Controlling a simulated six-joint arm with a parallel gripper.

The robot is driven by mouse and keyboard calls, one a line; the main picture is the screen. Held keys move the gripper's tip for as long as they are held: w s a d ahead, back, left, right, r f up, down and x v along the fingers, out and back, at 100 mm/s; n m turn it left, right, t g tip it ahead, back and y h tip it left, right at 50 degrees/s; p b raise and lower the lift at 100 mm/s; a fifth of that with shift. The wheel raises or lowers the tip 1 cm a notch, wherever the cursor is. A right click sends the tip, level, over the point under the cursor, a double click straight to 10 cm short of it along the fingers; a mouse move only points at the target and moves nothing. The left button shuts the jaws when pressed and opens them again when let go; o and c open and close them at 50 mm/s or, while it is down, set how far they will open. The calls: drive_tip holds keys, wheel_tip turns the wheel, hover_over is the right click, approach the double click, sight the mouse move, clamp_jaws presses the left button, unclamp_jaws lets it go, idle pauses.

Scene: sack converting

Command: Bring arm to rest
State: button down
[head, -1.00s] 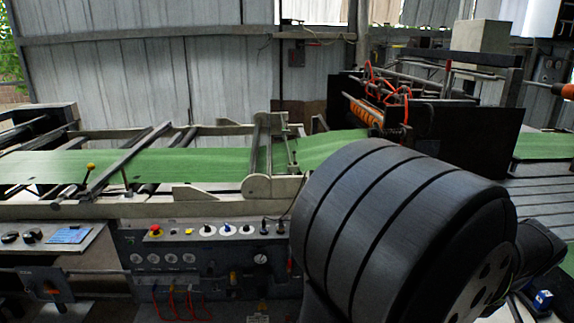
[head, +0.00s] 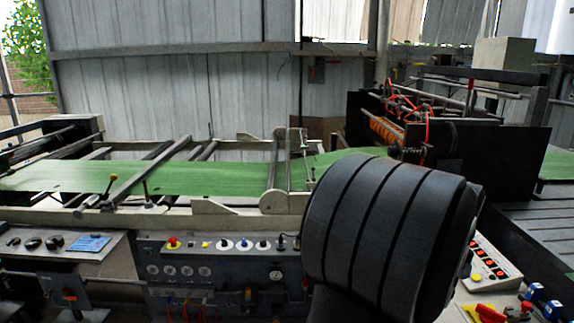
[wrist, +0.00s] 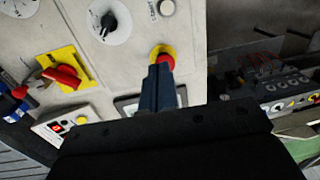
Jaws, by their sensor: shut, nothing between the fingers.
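My gripper (wrist: 160,72) shows in the wrist view as two dark blue fingers closed together, with nothing between them. Its tips overlap a red emergency button on a yellow base (wrist: 163,54) on a pale panel (wrist: 130,45); I cannot tell whether they touch it. In the head view my black, banded arm fills the lower right middle, and the gripper itself does not show there.
A red switch on a yellow plate (wrist: 62,76) sits left in the wrist view. In the head view, green sack web (head: 170,178) runs across the machine behind a control panel (head: 220,262). A button box (head: 492,268) stands right of my arm.

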drive_tip(key=w+a+r+h, duration=0.1)
drive_tip(key=w+r, duration=0.3)
drive_tip(key=r, duration=0.4)
wheel_tip(320, 180, down, 12)
drive_tip(key=shift+w+r, duration=0.1)
drive_tip(key=shift+r, duration=0.1)
drive_tip(key=c, duration=2.1)
unclamp_jaws()
